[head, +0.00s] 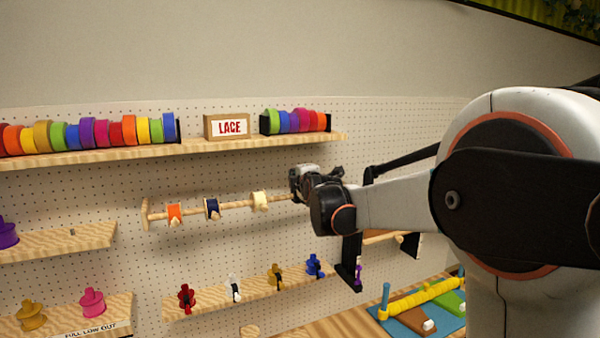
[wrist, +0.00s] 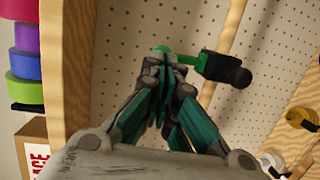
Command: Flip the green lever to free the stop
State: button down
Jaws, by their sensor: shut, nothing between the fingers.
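The green lever (wrist: 196,61) shows in the wrist view just beyond my fingertips, with part of it hidden behind them. A black piece with a round end (wrist: 228,70) adjoins it on the right and lies across the wooden rod (wrist: 222,45); I cannot tell for certain whether this is the stop. My gripper (wrist: 167,62) is shut and empty, its tips at or very near the lever; contact is unclear. In the head view my gripper (head: 298,182) is at the right end of the rod (head: 235,205) and hides the lever.
The rod carries an orange spool (head: 175,214), a navy spool (head: 212,208) and a cream spool (head: 260,201). A shelf (head: 235,143) with ribbon rolls and a LACE box (head: 228,126) runs above. Pegboard lies close behind.

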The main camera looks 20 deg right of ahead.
jog(key=w+g+p, duration=0.1)
jog(key=g, duration=0.1)
jog(key=w+r+g+p, duration=0.1)
jog(key=w+g+p, duration=0.1)
jog(key=shift+w+a+r+n, duration=0.1)
jog(key=shift+w+r+n, duration=0.1)
jog(key=shift+n, duration=0.1)
jog(key=shift+s+r, duration=0.1)
jog(key=shift+r+p, duration=0.5)
jog(key=shift+r, duration=0.2)
